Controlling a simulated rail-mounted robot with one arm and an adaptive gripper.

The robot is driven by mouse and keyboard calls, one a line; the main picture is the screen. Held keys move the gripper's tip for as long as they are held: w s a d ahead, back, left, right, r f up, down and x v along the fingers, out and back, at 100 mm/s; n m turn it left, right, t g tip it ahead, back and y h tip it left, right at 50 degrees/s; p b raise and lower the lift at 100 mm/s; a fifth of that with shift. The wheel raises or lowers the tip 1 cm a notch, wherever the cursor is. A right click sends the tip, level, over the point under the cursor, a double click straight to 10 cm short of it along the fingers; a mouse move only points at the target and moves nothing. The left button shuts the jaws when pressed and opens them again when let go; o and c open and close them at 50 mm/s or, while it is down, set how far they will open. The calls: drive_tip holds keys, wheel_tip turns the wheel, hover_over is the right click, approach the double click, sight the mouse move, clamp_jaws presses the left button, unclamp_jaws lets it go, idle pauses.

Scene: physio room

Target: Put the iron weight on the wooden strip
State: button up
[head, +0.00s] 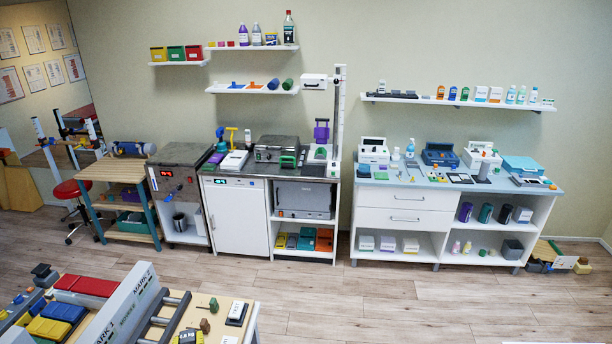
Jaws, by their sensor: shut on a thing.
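My gripper is not in view, and whatever it holds is out of sight. I cannot pick out the iron weight or the wooden strip with certainty in the head view. A small dark block (42,271) stands at the far left of the near table, but it is too small to tell what it is. A dark object (187,338) is partly cut off at the bottom edge.
The near table (221,299) holds red pads (87,286), yellow and blue blocks and grey-white housings marked MARK. Along the back wall stand a wooden trolley (113,170), a white cabinet (235,215) and a blue-topped counter (405,184). The wooden floor (370,292) between is clear.

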drive_tip(key=shift+m+t+h, duration=0.3)
drive_tip(key=shift+m+h, duration=0.2)
drive_tip(key=d, duration=0.4)
drive_tip(key=shift+w+d+f, duration=0.2)
drive_tip(key=shift+w+f, duration=0.05)
drive_tip(key=shift+f, duration=0.15)
drive_tip(key=shift+d+f, duration=0.1)
drive_tip(key=shift+d, duration=0.3)
